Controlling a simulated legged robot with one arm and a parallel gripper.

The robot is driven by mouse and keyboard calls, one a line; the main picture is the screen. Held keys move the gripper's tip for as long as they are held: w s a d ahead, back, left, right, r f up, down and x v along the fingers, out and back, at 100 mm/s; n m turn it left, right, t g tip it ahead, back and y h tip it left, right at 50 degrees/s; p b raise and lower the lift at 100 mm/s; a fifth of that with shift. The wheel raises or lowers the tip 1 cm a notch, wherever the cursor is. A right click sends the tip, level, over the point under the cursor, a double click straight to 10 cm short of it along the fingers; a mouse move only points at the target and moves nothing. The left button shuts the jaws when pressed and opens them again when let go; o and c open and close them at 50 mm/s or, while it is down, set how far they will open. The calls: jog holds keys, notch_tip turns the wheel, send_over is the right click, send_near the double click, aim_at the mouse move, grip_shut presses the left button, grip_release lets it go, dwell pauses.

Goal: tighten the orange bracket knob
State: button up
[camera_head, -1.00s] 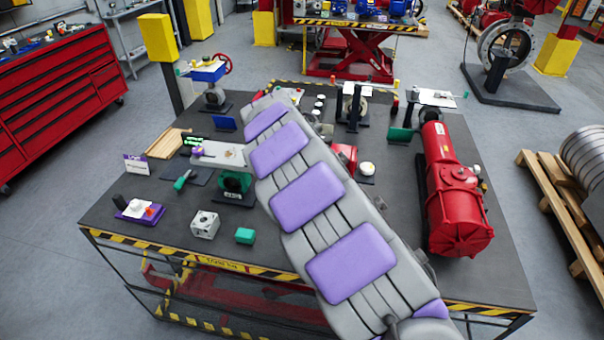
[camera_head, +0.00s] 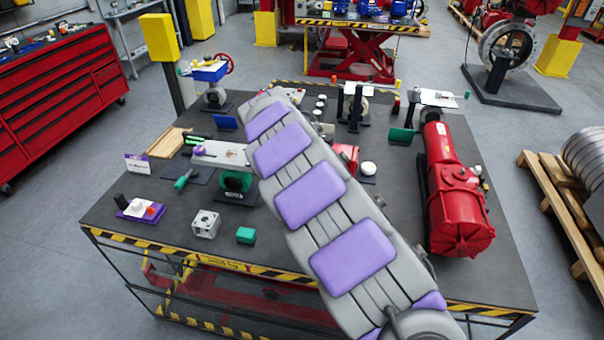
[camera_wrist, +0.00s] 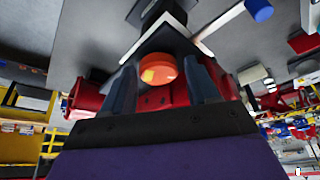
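The orange knob (camera_wrist: 158,68) shows in the wrist view as a round disc on a dark and red fitting, with a pale angled edge above it. My gripper (camera_wrist: 164,76) has one dark finger on each side of the knob. The fingers are apart, with a visible gap on either side, so it looks open and not closed on the knob. Whether the knob lies at fingertip depth cannot be told. In the head view, my grey and purple arm reaches to the far side of the bench and hides the orange knob and gripper.
The dark bench (camera_head: 290,255) carries a large red actuator (camera_head: 455,190) right of my arm. A grey block (camera_head: 205,224), a green block (camera_head: 245,235) and a white plate (camera_head: 221,154) stand to the left. A blue-topped valve (camera_head: 210,72) stands at the far left corner.

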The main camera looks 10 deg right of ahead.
jog(key=shift+o, duration=0.8)
jog(key=p+v, duration=0.1)
jog(key=v, duration=1.6)
jog(key=shift+a+r, duration=0.15)
jog(key=shift+r, duration=0.05)
